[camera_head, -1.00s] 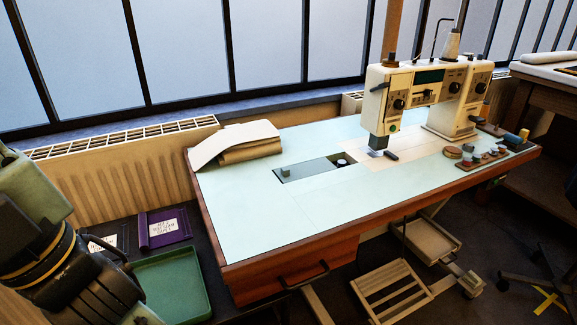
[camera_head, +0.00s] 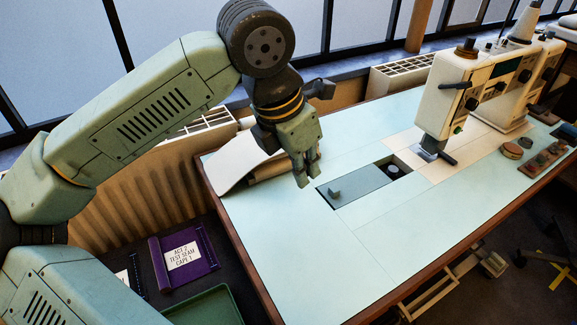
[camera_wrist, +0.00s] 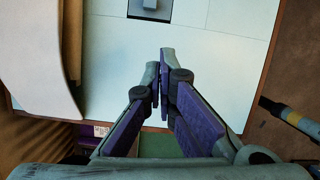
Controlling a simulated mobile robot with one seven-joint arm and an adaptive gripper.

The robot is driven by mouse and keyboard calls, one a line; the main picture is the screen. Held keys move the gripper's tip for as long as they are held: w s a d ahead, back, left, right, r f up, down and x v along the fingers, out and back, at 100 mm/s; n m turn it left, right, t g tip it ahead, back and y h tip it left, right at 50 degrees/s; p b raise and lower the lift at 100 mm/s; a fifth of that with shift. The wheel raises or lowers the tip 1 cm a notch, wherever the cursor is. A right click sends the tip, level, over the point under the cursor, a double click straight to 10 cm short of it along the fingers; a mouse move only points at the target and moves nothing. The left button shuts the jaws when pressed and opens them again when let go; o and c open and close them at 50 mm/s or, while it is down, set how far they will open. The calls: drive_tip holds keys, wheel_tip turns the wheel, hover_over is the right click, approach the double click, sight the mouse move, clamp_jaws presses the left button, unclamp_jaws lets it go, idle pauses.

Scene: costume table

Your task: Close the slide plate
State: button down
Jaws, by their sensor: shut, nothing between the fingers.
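The slide plate (camera_head: 353,187) is a grey-blue rectangle set into the pale table top, with a small raised knob (camera_head: 334,192) near its left end. A dark opening with a round bobbin part (camera_head: 393,172) shows at its right end, between the plate and the sewing machine's bed. In the wrist view the plate's knob end (camera_wrist: 150,10) shows at the top edge. My gripper (camera_head: 306,180) is shut and empty, pointing down, above the table just left of the plate and apart from the knob. The gripper also shows in the wrist view (camera_wrist: 164,58).
The sewing machine (camera_head: 448,95) stands to the right of the plate, its needle head near the opening. Folded cloth (camera_head: 245,165) lies at the table's left corner behind my gripper. A purple roll (camera_head: 160,265) and a green tray (camera_head: 205,306) lie lower left. The front table top is clear.

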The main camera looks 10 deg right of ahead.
sight(321, 200)
drive_tip(key=shift+y, duration=0.4)
drive_tip(key=x, duration=0.3)
drive_tip(key=a+p+x, duration=0.1)
drive_tip(key=x, duration=0.6)
drive_tip(key=shift+w+a+f, duration=0.15)
drive_tip(key=shift+a+f, duration=0.1)
drive_tip(key=shift+a, duration=0.05)
drive_tip(key=shift+w+d+r+p, duration=0.1)
drive_tip(key=shift+w+d+p, duration=0.3)
drive_tip(key=shift+d, duration=0.15)
drive_tip(key=shift+w+d+p, duration=0.3)
drive_tip(key=shift+d+p, duration=0.05)
drive_tip(key=shift+d, duration=0.2)
drive_tip(key=shift+w+d, duration=0.4)
drive_tip(key=shift+d, duration=0.2)
drive_tip(key=shift+d, duration=0.1)
